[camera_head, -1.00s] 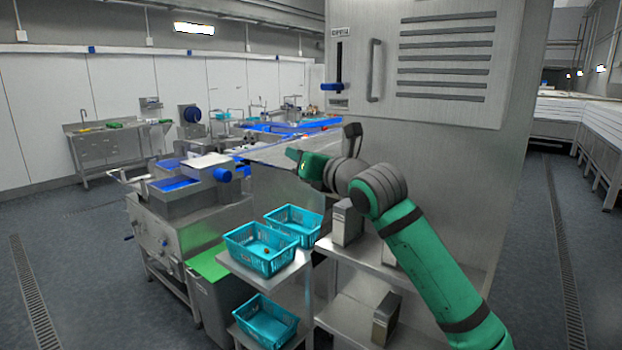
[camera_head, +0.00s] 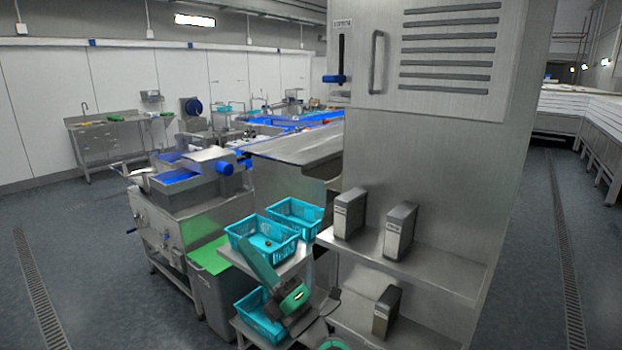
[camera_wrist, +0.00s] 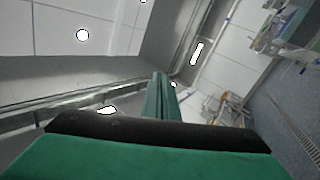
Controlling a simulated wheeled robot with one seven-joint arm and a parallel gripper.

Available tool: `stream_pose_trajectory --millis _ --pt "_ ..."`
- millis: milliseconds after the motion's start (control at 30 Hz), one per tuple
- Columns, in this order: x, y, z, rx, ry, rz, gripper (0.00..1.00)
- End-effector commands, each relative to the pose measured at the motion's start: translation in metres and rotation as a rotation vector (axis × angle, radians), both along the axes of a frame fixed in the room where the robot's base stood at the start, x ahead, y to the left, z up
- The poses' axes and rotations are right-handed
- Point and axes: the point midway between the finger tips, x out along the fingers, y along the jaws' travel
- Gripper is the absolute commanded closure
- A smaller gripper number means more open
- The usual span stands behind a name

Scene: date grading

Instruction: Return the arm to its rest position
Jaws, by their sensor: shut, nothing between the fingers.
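My gripper (camera_wrist: 158,80) shows in the wrist view as two green fingers lying together, shut and empty. The wrist view looks up past them at ceiling and walls. In the head view my green and grey arm is folded low in front of the small shelf stand, and it hides part of the lower turquoise crate (camera_head: 250,318). A slim green part of it overlaps the front of an upper turquoise crate (camera_head: 240,240); I cannot tell whether they touch.
A second turquoise crate (camera_head: 318,215) stands behind the first on the upper shelf. Grey boxes (camera_head: 350,214) stand on the steel shelves of the tall cabinet (camera_head: 430,160). A bin with a green top (camera_head: 205,258) is at the left. The floor at far left is clear.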

Motion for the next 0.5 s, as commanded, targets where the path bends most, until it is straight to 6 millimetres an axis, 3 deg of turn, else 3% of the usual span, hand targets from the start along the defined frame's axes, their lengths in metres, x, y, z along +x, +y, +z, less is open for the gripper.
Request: stream_pose_trajectory --millis 500 --pt "-0.083 -0.020 -0.112 0.522 0.276 0.088 1.00"
